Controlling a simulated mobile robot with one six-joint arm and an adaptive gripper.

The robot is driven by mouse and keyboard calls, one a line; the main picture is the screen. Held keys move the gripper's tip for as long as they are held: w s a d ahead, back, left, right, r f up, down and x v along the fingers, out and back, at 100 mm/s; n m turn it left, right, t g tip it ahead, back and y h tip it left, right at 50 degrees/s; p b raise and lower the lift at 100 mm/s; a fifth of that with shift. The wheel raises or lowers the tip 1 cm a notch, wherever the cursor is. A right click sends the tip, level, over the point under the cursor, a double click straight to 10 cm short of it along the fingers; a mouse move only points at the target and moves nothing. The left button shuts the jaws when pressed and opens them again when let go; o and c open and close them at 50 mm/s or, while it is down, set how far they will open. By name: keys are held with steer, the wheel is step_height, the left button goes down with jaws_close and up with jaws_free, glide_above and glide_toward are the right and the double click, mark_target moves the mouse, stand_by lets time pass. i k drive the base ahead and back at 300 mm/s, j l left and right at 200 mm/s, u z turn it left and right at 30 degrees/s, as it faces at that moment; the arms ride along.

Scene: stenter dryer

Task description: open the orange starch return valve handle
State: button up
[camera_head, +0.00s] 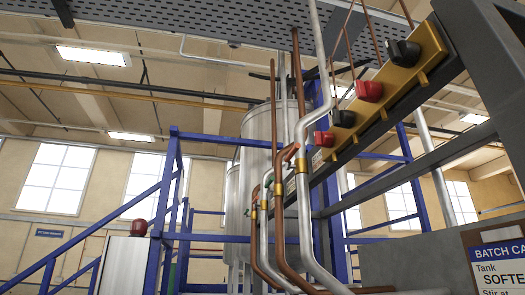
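A cluster of copper and silver pipes (304,215) runs up the middle of the head view. Small valve fittings (278,189) in yellow, orange and green tones sit on these pipes in front of a steel tank. They are too small for me to tell for sure which one is the orange starch return handle or how it is turned. My gripper is not in this view, so its place relative to the valves is not shown.
A yellow bar (390,80) with red and black knobs slopes along a dark beam at the upper right. Blue railings (125,207) stand left. A steel cabinet (122,264) with a red dome is at lower left. A sign (501,262) hangs on a grey box at lower right.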

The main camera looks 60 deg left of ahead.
mark_target(294, 149)
steer(key=u, duration=1.75)
steer(key=i+l+u, duration=0.15)
steer(key=u, duration=0.25)
steer(key=i+l+u, duration=0.1)
steer(key=l+u, duration=0.3)
